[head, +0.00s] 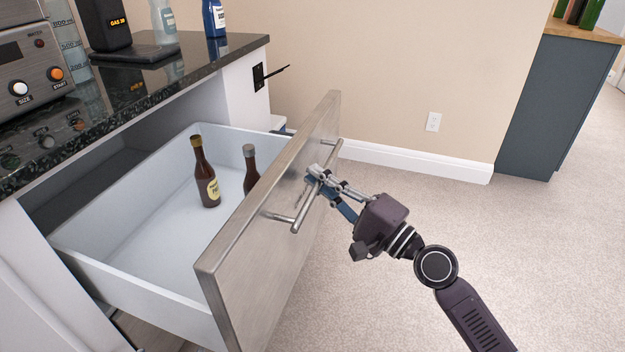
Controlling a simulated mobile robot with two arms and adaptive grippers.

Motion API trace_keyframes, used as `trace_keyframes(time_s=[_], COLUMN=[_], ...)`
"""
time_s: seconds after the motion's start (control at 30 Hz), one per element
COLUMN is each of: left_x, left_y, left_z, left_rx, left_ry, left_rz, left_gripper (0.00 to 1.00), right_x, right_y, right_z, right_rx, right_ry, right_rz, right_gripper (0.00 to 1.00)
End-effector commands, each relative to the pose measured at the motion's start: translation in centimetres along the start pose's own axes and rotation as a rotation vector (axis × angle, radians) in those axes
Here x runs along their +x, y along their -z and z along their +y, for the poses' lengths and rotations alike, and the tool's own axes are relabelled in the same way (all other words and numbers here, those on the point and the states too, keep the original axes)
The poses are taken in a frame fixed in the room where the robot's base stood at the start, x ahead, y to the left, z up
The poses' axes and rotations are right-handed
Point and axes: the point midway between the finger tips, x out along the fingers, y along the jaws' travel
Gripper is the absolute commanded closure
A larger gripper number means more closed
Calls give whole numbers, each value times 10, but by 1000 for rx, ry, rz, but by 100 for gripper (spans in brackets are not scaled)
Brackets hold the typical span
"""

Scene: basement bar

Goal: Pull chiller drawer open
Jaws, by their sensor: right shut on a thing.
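The chiller drawer (268,218) stands pulled out from under the counter, with a brushed steel front and a white inside. Its bar handle (297,216) runs along the outer face. My right gripper (316,180) is shut on the handle near its middle, and the fingers hide a part of the bar. Two brown bottles stand upright in the drawer. One bottle (206,174) shows its pale label, and the other bottle (250,170) is partly hidden behind the drawer front. My left gripper is not in the head view.
A dark stone counter (180,72) with a steel appliance (35,60) and several bottles runs above the drawer. A dark blue cabinet (545,110) stands at the right. The carpet (400,310) around my right arm is clear.

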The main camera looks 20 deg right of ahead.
Motion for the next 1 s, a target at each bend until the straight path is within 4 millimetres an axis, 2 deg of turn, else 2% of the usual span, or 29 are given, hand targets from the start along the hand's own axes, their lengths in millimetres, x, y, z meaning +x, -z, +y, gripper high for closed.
trace_keyframes(time_s=[0.4, 0.43, 0.6, 0.87, 1.0], left_x=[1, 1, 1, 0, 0], left_y=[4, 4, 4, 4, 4], left_z=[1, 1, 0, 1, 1], left_rx=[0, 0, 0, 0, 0], left_ry=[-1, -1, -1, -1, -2], left_rz=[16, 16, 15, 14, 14], left_gripper=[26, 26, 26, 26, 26], right_x=[-2, -2, -2, -2, -9], right_y=[1, 1, 1, 1, 1], right_z=[1, 1, 1, 0, 1], right_rx=[1, 1, 1, 0, 2], right_ry=[-3, -3, -2, -1, -3], right_rz=[0, 0, 0, 0, 1], right_gripper=[100, 90, 73, 73, 73])
